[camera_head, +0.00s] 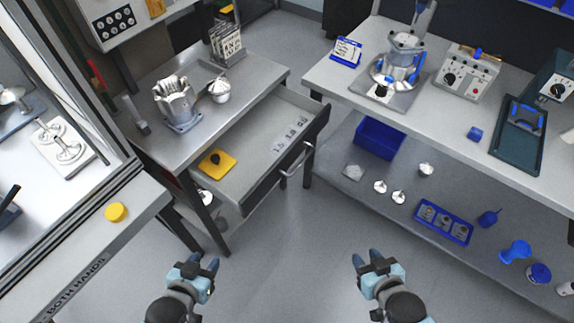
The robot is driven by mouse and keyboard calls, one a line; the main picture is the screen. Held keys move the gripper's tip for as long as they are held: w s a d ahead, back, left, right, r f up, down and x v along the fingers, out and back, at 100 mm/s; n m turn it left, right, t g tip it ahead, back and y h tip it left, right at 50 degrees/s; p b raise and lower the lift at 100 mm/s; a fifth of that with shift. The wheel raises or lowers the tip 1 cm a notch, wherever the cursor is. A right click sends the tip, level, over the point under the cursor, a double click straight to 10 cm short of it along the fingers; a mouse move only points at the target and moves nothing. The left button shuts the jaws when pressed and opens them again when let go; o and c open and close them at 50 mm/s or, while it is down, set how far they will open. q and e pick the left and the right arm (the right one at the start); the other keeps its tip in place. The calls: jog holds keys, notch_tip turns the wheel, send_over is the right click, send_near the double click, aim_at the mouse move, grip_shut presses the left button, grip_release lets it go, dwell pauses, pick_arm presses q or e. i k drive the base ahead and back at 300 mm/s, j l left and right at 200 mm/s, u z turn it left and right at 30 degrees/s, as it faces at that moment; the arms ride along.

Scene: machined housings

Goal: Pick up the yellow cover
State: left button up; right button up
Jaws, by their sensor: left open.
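A yellow plate with a dark knob (217,163) lies in the open drawer; I cannot tell for certain which of the two yellow things the task names. My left gripper (205,261) is open and empty, right of the round cover and apart from it. My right gripper (367,259) is over the floor further right, its fingers apart with nothing between them.
The open drawer (263,158) juts from the grey workbench (180,75) between the ledge and the right bench. The right bench (455,115) has a lower shelf with a blue bin (379,138) and several small parts. The floor (285,230) between is clear.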

aim_at(217, 164)
jog(key=i+u, duration=0.2)
jog(key=u, duration=0.15)
jog(key=i+j+u, duration=0.1)
jog(key=i+u, duration=0.15)
jog(key=u, duration=0.15)
jog(key=i+u, duration=0.2)
jog(key=u, duration=0.15)
